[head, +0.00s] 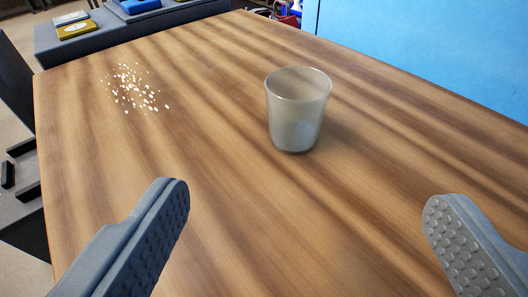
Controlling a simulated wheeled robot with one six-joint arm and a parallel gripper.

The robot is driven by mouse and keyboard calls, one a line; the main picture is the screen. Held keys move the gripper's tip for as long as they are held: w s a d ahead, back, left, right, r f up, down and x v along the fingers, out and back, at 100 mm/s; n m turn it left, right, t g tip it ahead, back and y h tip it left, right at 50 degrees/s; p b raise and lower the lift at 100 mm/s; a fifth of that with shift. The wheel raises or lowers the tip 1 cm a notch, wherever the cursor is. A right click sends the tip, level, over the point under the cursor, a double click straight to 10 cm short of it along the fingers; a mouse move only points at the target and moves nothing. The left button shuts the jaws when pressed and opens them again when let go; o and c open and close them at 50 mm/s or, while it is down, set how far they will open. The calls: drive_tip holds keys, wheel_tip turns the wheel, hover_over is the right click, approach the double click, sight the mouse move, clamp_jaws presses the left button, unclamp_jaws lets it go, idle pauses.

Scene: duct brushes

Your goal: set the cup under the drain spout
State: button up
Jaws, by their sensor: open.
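A clear, slightly grey cup (296,112) stands upright on the wooden table (225,190), right of the picture's middle. It looks empty. My gripper (304,205) is open, with its two grey studded fingers wide apart at the lower left and lower right. The cup is beyond the fingertips, in line with the gap between them, and nothing touches it. No drain spout shows in this view.
Small white crumbs (136,90) are scattered on the table's far left part. A dark grey surface (120,32) behind holds a yellow-and-white item (75,25) and a blue item (140,5). A blue wall (420,45) stands behind the right edge. Table around the cup is clear.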

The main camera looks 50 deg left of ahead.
approach(297, 77)
drive_tip(key=shift+x, duration=2.75)
drive_tip(key=c, duration=1.1)
